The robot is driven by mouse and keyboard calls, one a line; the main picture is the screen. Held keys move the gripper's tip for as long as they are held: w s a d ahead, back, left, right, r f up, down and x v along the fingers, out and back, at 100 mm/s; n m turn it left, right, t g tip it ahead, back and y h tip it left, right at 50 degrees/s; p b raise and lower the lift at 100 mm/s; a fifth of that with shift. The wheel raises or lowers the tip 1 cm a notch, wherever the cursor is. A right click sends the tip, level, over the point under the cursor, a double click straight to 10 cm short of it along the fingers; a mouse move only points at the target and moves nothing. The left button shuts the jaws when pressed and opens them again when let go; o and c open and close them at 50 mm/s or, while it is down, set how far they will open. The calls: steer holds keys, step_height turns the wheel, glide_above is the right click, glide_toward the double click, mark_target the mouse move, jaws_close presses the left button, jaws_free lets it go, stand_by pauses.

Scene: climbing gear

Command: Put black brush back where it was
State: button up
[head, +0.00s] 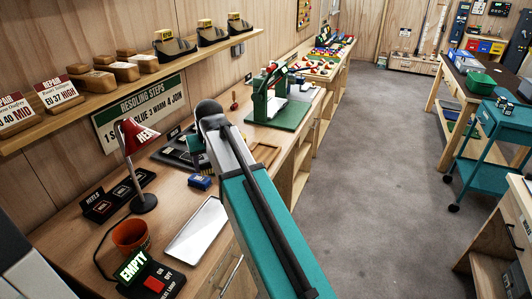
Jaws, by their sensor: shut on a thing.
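I cannot make out a black brush in the head view. My arm reaches up from the bottom right over the workbench (88,215), and its dark rounded joint is near the middle of the bench. My gripper's fingertips do not show; the arm's own links appear to hide them. A small teal part shows just left of the arm, above a black tray (172,154), and I cannot tell what it is. An orange-brown pot (130,236) stands at the near left of the bench. I cannot see a brush in it.
A red lamp (137,136), a black stand (116,196), a blue box (200,181), a pale metal sheet (198,230) and an EMPTY sign box (150,276) crowd the near bench. A green press (275,105) stands beyond. A shelf (120,83) runs above; open floor (380,170) lies right.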

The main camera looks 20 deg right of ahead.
steer(key=s+f, duration=0.3)
steer(key=s, duration=0.7)
steer(key=shift+d+f, duration=0.2)
steer(key=shift+f, duration=0.2)
steer(key=shift+s, duration=0.15)
